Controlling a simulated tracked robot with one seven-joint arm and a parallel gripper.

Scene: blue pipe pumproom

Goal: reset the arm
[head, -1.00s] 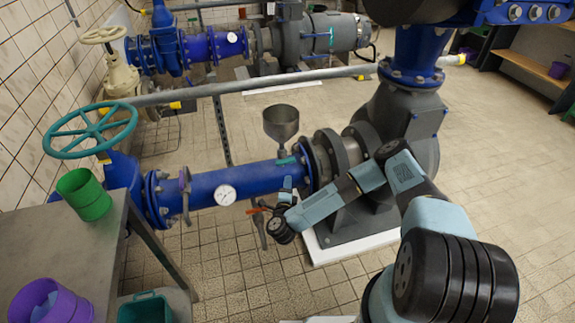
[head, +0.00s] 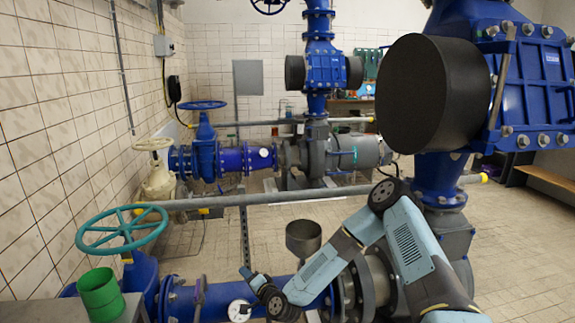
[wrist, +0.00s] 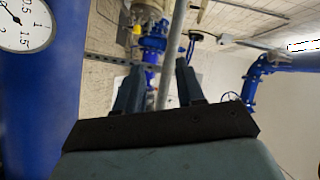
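My arm shows in the head view with its elbow raised at the right and its forearm reaching down to the left. My gripper (head: 246,273) is at the lower centre, in front of the blue pipe (head: 205,300) and left of the grey funnel (head: 303,238). In the wrist view my gripper (wrist: 160,82) has its two fingers apart with nothing between them. A grey rail shows behind the gap. The funnel is partly beside my forearm, and the pipe's lower part is cut off by the picture edge.
A teal handwheel (head: 122,232) and a green cup (head: 101,294) are at the lower left. A grey rail (head: 270,199) crosses behind the funnel. A pressure gauge (head: 239,311) sits on the pipe; one shows large in the wrist view (wrist: 22,22). Open floor lies at the right.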

